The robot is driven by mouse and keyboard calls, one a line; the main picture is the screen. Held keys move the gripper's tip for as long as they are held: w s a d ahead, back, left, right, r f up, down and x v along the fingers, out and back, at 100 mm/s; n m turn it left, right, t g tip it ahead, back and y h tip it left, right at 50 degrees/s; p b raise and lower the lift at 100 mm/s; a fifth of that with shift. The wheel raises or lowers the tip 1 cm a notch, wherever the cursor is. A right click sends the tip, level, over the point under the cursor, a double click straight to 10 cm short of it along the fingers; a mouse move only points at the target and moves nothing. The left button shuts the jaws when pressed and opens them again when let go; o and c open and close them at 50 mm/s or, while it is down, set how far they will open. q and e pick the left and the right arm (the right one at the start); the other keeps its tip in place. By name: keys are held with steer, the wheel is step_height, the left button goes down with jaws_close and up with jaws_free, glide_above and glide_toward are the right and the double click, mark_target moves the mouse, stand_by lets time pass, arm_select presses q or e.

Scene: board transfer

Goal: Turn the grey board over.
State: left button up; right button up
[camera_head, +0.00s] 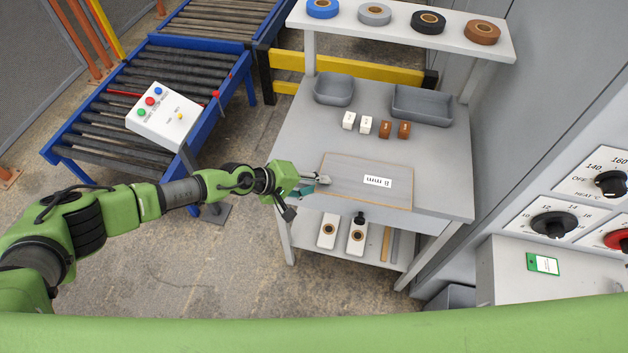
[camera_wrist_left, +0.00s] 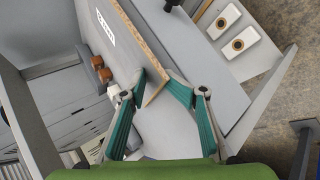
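The grey board (camera_head: 350,170) lies on the grey workbench (camera_head: 300,140), near its front edge. It has a white label on its upper face and a brown, wood-like edge. My left gripper (camera_head: 321,182) is at the board's left end. In the left wrist view the two teal fingers (camera_wrist_left: 155,92) are spread, with the board's corner (camera_wrist_left: 152,55) between them. A gap shows between the fingers and the board, so it does not look clamped. My right gripper is not in view.
Two grey trays (camera_head: 334,90) (camera_head: 421,105) and several small white and brown blocks (camera_head: 384,130) stand behind the board. A shelf (camera_head: 420,32) with tape rolls is above. A roller conveyor (camera_head: 100,125) with a button box (camera_head: 162,115) is left. A control panel (camera_head: 565,215) is right.

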arm_select(q)
steer(key=shift+s+a+g+y+p, duration=0.1)
steer(key=shift+g+y+p, duration=0.15)
steer(key=shift+y+p, duration=0.5)
steer(key=shift+w+a+g+y+p, duration=0.1)
steer(key=shift+g+y+p, duration=0.25)
steer(key=shift+p, duration=0.75)
steer(key=shift+s+a+g+y+p, duration=0.1)
steer(key=shift+g+y+p, duration=0.1)
steer(key=shift+y+p, duration=0.55)
steer(key=a, duration=0.1)
steer(key=s+a+r+p, duration=0.1)
steer(key=a, duration=0.1)
steer(key=shift+s+r, duration=0.15)
steer(key=o, duration=0.6)
steer(key=shift+d, duration=0.15)
steer(key=shift+s+a+r, duration=0.1)
steer(key=shift+a+r, duration=0.15)
steer(key=shift+r, duration=1)
steer(key=shift+s+a+r, duration=0.1)
steer(key=shift+a+r, duration=0.15)
steer(key=shift+r, duration=1.05)
steer(key=shift+s+a+r, duration=0.1)
steer(key=shift+a+r, duration=0.15)
steer(key=shift+r, duration=1)
